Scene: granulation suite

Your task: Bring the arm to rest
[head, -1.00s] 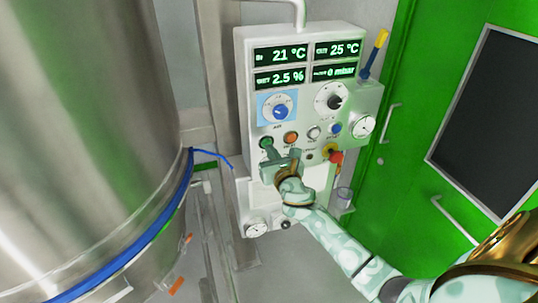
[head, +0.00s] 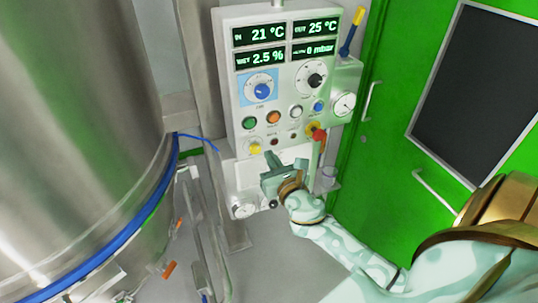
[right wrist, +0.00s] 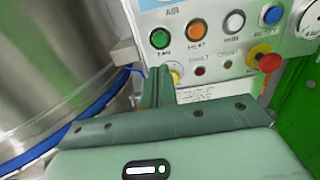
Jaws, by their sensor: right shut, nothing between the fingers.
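My right gripper (head: 270,160) is shut and empty in the head view, in front of the lower part of the control panel (head: 240,100). Its shut fingers also show in the right wrist view (right wrist: 158,88), below the green button (right wrist: 160,38) and beside a yellow knob. They seem apart from the panel, but the exact gap is hard to tell. My right arm (head: 350,245) reaches in from the lower right. My left gripper is not in view.
A large steel vessel (head: 80,110) with a blue band stands at the left. A green door (head: 385,150) with handles is at the right. A red and yellow knob (head: 317,133) sticks out from the panel. Some grey floor (head: 270,270) shows below.

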